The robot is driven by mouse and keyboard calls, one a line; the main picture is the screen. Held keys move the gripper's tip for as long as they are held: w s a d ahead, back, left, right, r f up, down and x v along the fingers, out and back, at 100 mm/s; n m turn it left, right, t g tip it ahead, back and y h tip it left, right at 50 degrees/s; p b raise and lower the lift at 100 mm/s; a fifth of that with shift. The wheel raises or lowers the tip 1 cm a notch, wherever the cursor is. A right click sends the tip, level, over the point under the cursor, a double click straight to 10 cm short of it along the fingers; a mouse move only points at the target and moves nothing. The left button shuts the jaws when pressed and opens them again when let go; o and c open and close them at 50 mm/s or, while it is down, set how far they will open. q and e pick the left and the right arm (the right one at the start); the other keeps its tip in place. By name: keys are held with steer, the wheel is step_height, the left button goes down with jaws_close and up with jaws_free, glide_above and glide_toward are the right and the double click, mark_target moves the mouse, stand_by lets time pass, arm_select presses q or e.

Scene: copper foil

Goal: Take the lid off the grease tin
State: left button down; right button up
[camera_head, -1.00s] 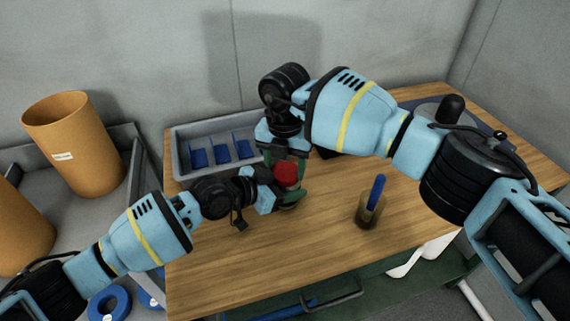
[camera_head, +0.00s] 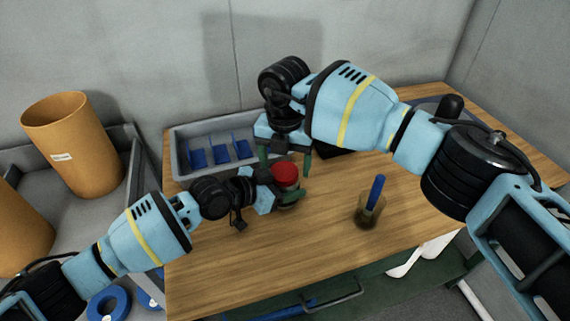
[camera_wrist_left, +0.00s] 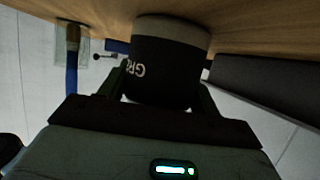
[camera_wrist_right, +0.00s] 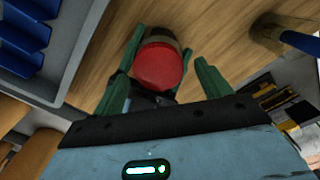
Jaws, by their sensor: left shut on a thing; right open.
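The grease tin (camera_wrist_left: 170,68) is a dark can with pale letters, partly read as "GRE", in the left wrist view. Its red lid (camera_head: 286,173) sits on top and also shows in the right wrist view (camera_wrist_right: 158,67). My left gripper (camera_wrist_left: 162,88) is shut on the tin's body, which stands upright at the table. My right gripper (camera_wrist_right: 162,75) is open above the tin, its green fingers apart on either side of the red lid. In the head view, the left fingers partly hide the tin's body.
A grey tray (camera_head: 183,166) with blue dividers stands behind the tin, to the left. A cup (camera_head: 369,213) holding a blue-handled brush (camera_head: 376,190) stands to the right. The wooden table (camera_head: 240,265) is clear in front.

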step_height(320, 180, up, 3)
steer(key=shift+a+r, duration=0.1)
steer(key=shift+r, duration=0.1)
steer(key=shift+r+m, duration=1.1)
steer(key=shift+r, duration=0.65)
steer(key=shift+c, duration=0.4)
steer(key=shift+f, duration=4.05)
steer(key=shift+c, duration=0.2)
steer(key=c, duration=0.9)
steer(key=o, duration=1)
steer(key=shift+r, duration=0.1)
